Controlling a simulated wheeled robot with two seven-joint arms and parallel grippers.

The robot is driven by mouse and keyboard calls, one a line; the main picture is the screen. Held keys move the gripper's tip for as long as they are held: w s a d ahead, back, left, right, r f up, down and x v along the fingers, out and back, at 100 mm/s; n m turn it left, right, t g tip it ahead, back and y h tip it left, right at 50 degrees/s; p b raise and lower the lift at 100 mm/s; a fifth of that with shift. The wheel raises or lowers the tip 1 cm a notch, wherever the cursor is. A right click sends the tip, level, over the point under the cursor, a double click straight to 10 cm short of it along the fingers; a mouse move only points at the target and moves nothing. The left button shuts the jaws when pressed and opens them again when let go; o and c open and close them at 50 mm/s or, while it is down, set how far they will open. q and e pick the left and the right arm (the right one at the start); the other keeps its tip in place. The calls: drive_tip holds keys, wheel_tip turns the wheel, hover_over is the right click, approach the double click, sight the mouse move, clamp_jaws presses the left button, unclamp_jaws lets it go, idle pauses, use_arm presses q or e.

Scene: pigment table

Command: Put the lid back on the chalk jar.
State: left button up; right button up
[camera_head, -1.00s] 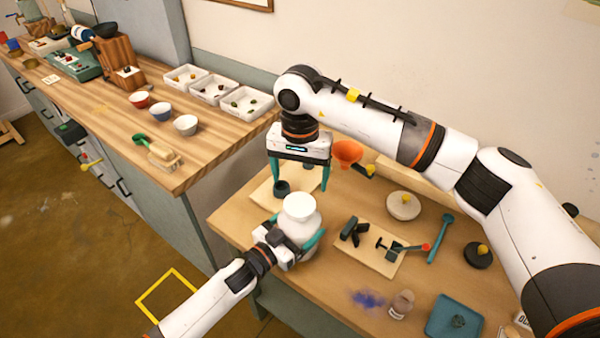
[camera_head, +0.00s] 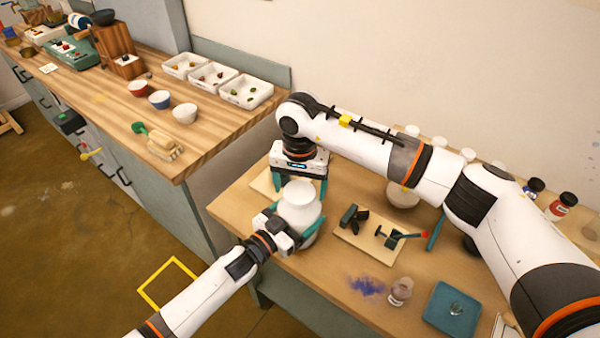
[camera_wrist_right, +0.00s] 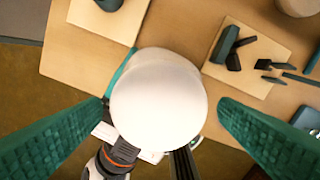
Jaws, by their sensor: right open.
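A white jar (camera_head: 299,206) with a rounded body stands above the near left part of the low table. My left gripper (camera_head: 303,236) reaches in from the lower left, and its teal fingers are around the jar. My right gripper (camera_head: 298,188) is open just behind and above the jar. In the right wrist view the jar (camera_wrist_right: 160,95) shows as a smooth white dome between the open fingers of my right gripper (camera_wrist_right: 163,108), with a gap on the right. No opening shows. I cannot tell whether this is the chalk jar or its lid. A pale disc (camera_head: 402,196) is partly hidden by my right arm.
A board (camera_head: 360,248) with dark tools, a small jar (camera_head: 400,291) and a blue tray (camera_head: 435,316) lie to the right. Bottles (camera_head: 562,206) stand at the back right. A wooden counter (camera_head: 110,105) with bowls and white trays is at the left.

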drive_tip(key=shift+f, duration=0.35)
drive_tip(key=shift+c, duration=0.3)
